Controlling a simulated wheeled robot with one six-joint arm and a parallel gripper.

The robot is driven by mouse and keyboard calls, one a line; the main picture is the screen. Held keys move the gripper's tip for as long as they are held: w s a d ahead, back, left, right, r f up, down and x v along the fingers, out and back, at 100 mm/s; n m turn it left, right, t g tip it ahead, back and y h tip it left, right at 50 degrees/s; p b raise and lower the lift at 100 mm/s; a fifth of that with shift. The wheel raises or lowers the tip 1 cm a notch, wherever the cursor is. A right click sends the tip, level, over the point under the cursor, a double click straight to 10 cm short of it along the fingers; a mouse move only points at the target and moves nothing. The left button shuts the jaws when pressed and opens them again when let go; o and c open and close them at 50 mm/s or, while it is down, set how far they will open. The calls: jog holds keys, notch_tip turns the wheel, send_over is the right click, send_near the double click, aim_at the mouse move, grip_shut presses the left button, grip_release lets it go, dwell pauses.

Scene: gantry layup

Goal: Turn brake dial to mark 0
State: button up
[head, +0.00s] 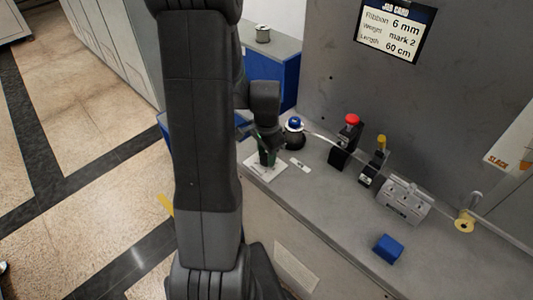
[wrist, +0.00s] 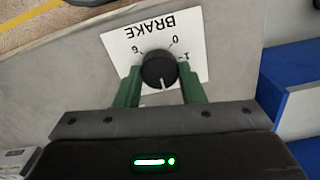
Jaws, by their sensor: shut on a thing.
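The brake dial (wrist: 158,70) is a round black knob on a white plate (wrist: 118,44) lettered BRAKE, upside down in the wrist view. A white line on the knob points toward the bottom of the picture, toward my gripper's body. The printed 0 is on the opposite side, above the knob, with 6 to the left and 1 to the right. My gripper (wrist: 160,76) is shut on the dial, one green finger on each side.
A job card (head: 396,30) hangs above.

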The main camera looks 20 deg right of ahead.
jog(key=n+b, duration=0.2)
jog(key=n, duration=0.4)
jog(key=shift+n, duration=0.4)
jog(key=n+b, duration=0.1)
jog(key=n, duration=0.8)
jog(key=shift+n+b, duration=0.4)
jog(key=n, duration=0.3)
jog(key=shift+a+n, duration=0.1)
jog(key=shift+n, duration=0.3)
jog(key=n+b, duration=0.1)
jog(key=n, duration=0.5)
jog(key=o, duration=1)
